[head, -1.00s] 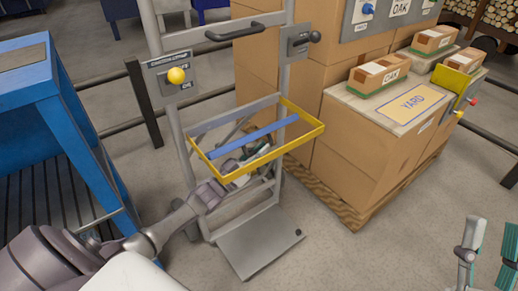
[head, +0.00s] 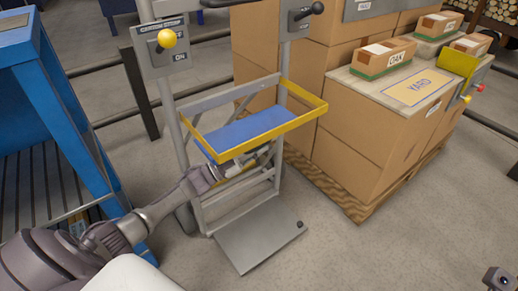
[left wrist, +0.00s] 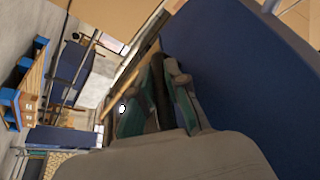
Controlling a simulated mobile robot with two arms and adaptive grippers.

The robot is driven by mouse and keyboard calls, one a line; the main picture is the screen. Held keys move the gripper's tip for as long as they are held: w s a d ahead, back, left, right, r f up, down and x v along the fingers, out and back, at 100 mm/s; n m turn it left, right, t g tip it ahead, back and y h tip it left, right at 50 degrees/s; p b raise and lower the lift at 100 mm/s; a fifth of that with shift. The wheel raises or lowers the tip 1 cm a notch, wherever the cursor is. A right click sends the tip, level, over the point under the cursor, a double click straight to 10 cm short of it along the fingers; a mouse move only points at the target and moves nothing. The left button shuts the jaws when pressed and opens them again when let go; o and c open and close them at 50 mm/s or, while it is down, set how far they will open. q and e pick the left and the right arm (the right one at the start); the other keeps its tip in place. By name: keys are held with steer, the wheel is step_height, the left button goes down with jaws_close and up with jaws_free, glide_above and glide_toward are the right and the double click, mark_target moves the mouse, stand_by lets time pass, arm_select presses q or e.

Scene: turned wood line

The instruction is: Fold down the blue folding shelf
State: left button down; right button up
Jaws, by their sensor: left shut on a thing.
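The blue folding shelf (head: 243,128) shows its broad face inside a yellow frame (head: 272,132) on a grey upright cart. It fills much of the frame; its exact tilt is hard to tell. My left gripper (head: 240,163) is at the shelf's near edge, under the front yellow bar, shut on the shelf. In the left wrist view, the shelf (left wrist: 255,75) is a large dark blue panel beside my left gripper (left wrist: 160,80), whose teal-padded fingers are close together. The held edge is mostly hidden. Only a small part of my right arm shows at the lower right; its fingers are out of view.
The grey cart has a foot plate (head: 260,238), a yellow-knobbed switch (head: 167,40) and a black-knobbed one (head: 318,8). Large cartons (head: 365,135) stand on a pallet (head: 375,195) to the right. A blue stand (head: 70,110) is at left. Floor at front right is clear.

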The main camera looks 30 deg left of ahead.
arm_select(q)
steer(key=shift+f+m, duration=0.2)
steer(key=shift+m, duration=0.1)
steer(key=c, duration=1.2)
jaws_free()
steer(key=shift+a, duration=0.1)
steer(key=v, duration=0.7)
steer(key=shift+s+a, duration=0.2)
